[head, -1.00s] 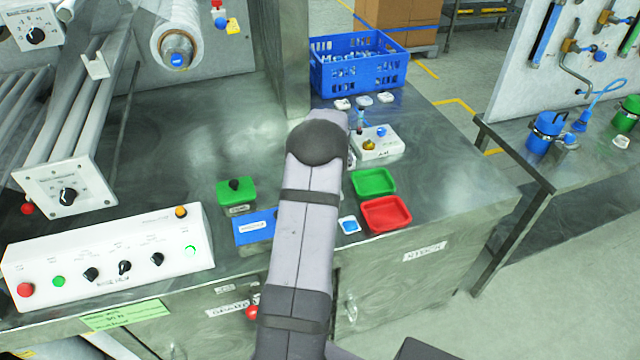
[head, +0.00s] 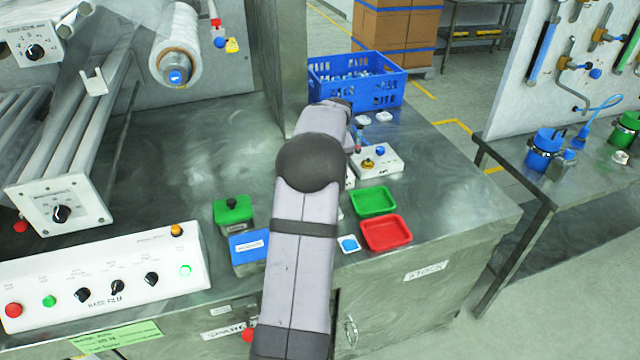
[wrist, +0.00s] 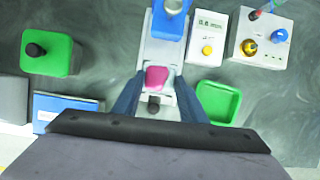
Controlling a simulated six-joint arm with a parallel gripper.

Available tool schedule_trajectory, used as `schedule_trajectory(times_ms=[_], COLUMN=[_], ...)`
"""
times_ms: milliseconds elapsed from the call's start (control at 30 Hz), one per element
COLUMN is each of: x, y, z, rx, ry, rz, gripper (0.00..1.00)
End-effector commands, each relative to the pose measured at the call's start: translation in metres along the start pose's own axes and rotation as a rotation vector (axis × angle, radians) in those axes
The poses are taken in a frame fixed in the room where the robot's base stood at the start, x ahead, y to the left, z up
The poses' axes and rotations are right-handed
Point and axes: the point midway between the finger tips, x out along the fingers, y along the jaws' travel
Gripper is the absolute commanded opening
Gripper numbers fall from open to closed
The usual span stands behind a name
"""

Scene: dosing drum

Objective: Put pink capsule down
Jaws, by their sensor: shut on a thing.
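The pink capsule (wrist: 156,78) shows in the wrist view between the two fingertips of my gripper (wrist: 157,80), which is shut on it. Behind and below it is a light grey device with a blue part (wrist: 170,20) at its top and a dark round knob (wrist: 154,106) nearer the wrist. I cannot tell whether the capsule touches the device. In the head view my arm hides the gripper, the capsule and most of the device.
A white box with a small display (wrist: 207,32) and a switch box (head: 375,162) stand to the right. A green tray (head: 373,201) and red tray (head: 386,233) lie nearer. Left are a green block (head: 233,209) and a blue-topped box (head: 248,246). A blue crate (head: 356,80) stands behind.

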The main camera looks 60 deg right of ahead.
Motion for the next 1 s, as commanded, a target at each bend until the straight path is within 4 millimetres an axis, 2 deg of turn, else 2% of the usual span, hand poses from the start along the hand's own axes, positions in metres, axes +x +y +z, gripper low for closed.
schedule_trajectory(times_ms=[167, 367, 567, 733, 833, 1000], x=[-0.002, 0.008, 0.005, -0.013, -0.025, -0.044], y=[-0.002, -0.022, -0.071, -0.117, -0.137, -0.158], z=[0.000, -0.013, -0.034, -0.059, -0.073, -0.101], rx=[0.003, 0.035, 0.116, 0.200, 0.238, 0.292], ry=[0.000, -0.001, -0.004, -0.006, -0.004, -0.003], rz=[-0.002, -0.016, -0.053, -0.089, -0.105, -0.127], gripper=[0.14, 0.14, 0.14, 0.14, 0.14, 0.14])
